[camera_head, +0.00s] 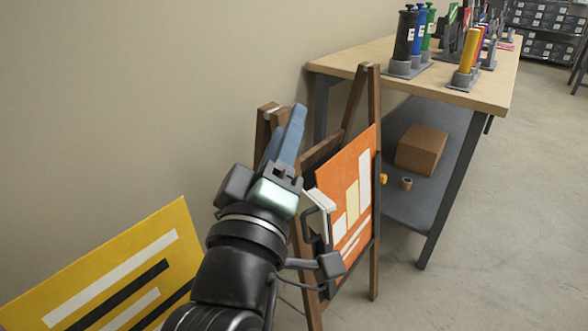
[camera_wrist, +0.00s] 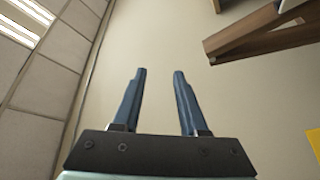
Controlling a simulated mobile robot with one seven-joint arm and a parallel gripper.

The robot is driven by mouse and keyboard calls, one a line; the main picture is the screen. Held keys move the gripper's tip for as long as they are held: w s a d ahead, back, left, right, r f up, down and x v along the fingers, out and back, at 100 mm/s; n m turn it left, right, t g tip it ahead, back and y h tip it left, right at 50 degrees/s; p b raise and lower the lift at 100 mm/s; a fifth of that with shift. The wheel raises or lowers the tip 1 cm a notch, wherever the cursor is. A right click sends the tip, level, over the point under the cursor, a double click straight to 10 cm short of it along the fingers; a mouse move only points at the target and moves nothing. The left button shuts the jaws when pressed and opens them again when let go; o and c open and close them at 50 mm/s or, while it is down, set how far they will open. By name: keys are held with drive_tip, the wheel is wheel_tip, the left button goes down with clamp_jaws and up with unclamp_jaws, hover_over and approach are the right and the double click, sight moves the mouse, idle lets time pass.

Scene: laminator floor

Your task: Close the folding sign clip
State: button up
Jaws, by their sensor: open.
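The folding sign is a brown wooden A-frame (camera_head: 374,110) that carries an orange panel (camera_head: 350,190) with pale bars. A pale lever-like piece (camera_head: 319,201) with a dark bracket sits at the panel's left edge; it looks like the clip and seems to stick out, partly hidden by my arm. My gripper (camera_head: 292,125) is in front of the sign's left leg, above and left of the clip, with blue fingers pointing up. In the wrist view my gripper (camera_wrist: 161,72) is open and empty. Wood, apparently the sign's frame (camera_wrist: 265,38), shows at upper right there.
A yellow panel (camera_head: 125,265) leans at lower left by the beige wall (camera_head: 150,90). A workbench (camera_head: 460,98) with coloured cylinders stands behind the sign at right; its lower shelf holds a cardboard box (camera_head: 421,149). The floor (camera_head: 500,240) at right is clear.

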wheel_tip(320, 180, down, 9)
drive_tip(key=a+n+g+h+p, duration=0.15)
drive_tip(key=n+g+p, duration=0.25)
drive_tip(key=n, duration=0.4)
drive_tip(key=n+h+p, duration=0.3)
drive_tip(key=n+p, duration=0.3)
drive_tip(key=n, duration=0.9)
approach(303, 226)
drive_tip(key=b+x, duration=0.1)
drive_tip(key=x, duration=0.7)
clamp_jaws()
